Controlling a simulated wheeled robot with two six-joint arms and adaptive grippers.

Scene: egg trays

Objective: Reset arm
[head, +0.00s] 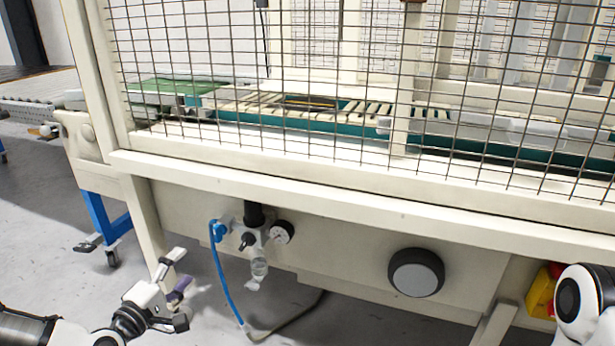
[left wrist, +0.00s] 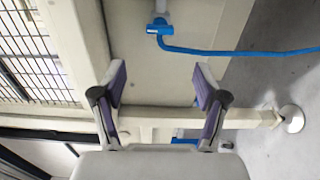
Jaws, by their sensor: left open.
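My left gripper (head: 178,276) is at the lower left of the head view, in front of the cream machine frame and low beside its leg. In the left wrist view its two purple-padded fingers (left wrist: 160,90) stand wide apart with nothing between them. My right arm shows only as a white and black link at the lower right edge of the head view; the right gripper is out of the picture. No egg tray shows in either view.
A caged machine (head: 260,175) with wire mesh fills the head view. A blue hose (head: 222,285) hangs from a valve with a gauge (head: 282,232). A round black-rimmed knob (head: 416,272) sits on the panel. Grey floor (head: 60,220) is open at the left.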

